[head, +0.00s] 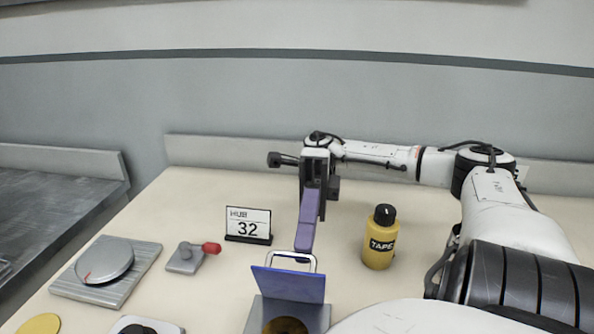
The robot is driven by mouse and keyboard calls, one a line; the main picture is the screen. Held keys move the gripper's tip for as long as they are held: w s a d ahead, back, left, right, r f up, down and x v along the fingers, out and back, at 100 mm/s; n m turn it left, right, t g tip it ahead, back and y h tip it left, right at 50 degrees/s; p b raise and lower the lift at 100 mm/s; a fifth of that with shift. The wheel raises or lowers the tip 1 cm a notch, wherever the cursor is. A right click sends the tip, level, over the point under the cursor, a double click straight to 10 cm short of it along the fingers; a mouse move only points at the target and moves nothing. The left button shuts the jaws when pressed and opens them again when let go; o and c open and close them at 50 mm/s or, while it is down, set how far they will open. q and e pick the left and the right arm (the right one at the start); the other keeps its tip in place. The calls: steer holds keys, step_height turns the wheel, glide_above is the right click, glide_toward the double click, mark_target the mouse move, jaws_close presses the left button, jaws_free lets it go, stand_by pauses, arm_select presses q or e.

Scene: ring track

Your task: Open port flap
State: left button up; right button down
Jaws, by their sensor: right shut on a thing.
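The blue port flap (289,285) is raised and tilted on a grey box (256,318) at the bottom centre. A round brown port (285,327) shows below it, cut off by the picture edge. A pale metal loop handle (270,257) rises from the flap's top edge. My right gripper (304,246) comes from behind with its purple fingers down at the handle, shut on it. The exact contact is partly hidden by the fingers. My left gripper is out of view.
A red-tipped lever (186,259) and a dial plate (105,266) lie further left. A yellow TAPE bottle (379,240) stands to the right. The table between card and back ledge is clear.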

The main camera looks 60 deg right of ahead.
steer(key=shift+w+d+f+y+b, duration=0.15)
steer(key=shift+d+f+y+b, duration=0.25)
steer(key=shift+b, duration=0.45)
steer(key=shift+r, duration=0.2)
steer(key=c, duration=1.9)
jaws_free()
